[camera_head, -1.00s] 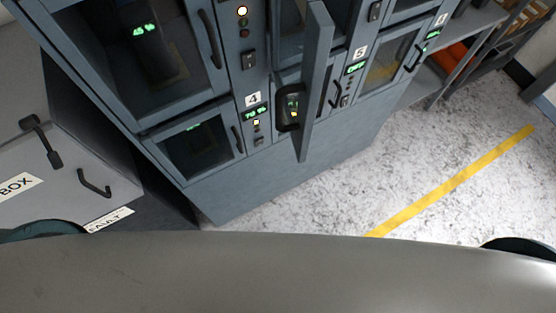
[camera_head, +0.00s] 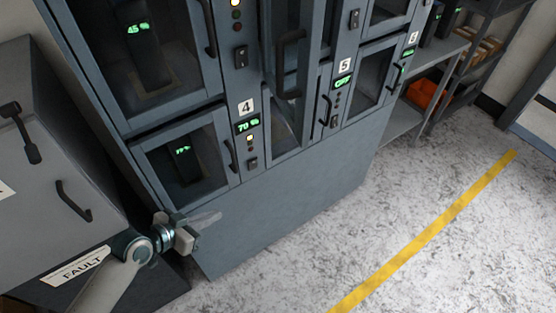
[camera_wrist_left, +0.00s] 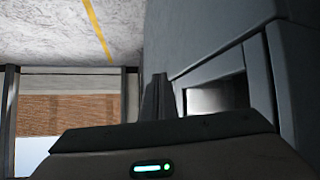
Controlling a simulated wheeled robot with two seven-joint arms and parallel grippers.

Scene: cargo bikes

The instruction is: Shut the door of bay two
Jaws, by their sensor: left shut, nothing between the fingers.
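In the head view a grey-framed door (camera_head: 309,50) with a dark handle (camera_head: 282,65) stands swung out from the upper middle of the locker cabinet. Its top is cut off and no number shows on it, so I cannot read whether it is bay two. My left gripper (camera_head: 207,222) is shut and empty. It is low in front of the cabinet's lower left corner, below and left of the open door, and apart from it. The left wrist view shows its dark fingers (camera_wrist_left: 155,97) near a grey cabinet face. My right gripper is not in view.
Bay panels marked 4 (camera_head: 246,107) and 5 (camera_head: 344,66) sit beside closed lower doors. A grey box with a FAULT label (camera_head: 77,267) stands at the left. Shelving (camera_head: 462,60) stands at the right. The speckled floor with a yellow line (camera_head: 425,240) is clear.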

